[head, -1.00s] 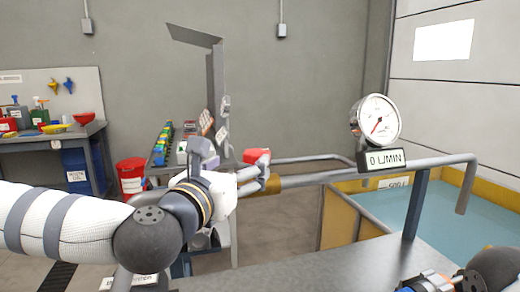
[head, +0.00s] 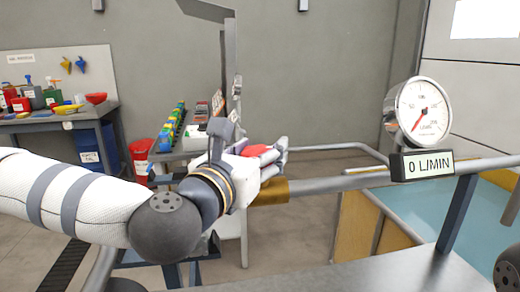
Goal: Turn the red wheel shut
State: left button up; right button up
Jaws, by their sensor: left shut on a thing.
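The red wheel (head: 260,151) sits above the brass valve body (head: 270,190) on the grey pipe. Only a small red part of it shows; my left gripper hides the rest. My left gripper (head: 281,150) is shut on the wheel, its grey fingers at the wheel's right side. My right gripper is out of view; only a dark round joint of my right arm shows at the lower right edge.
A dial gauge (head: 424,111) stands on the pipe above a display (head: 422,165) reading 0 L/MIN. A blue water tank (head: 455,215) lies behind at right. A grey bench top (head: 350,275) is in front. A cluttered workbench (head: 50,122) stands at the back left.

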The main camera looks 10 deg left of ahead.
pick_arm(q)
jog(key=c, duration=0.4)
jog(key=shift+o, duration=0.2)
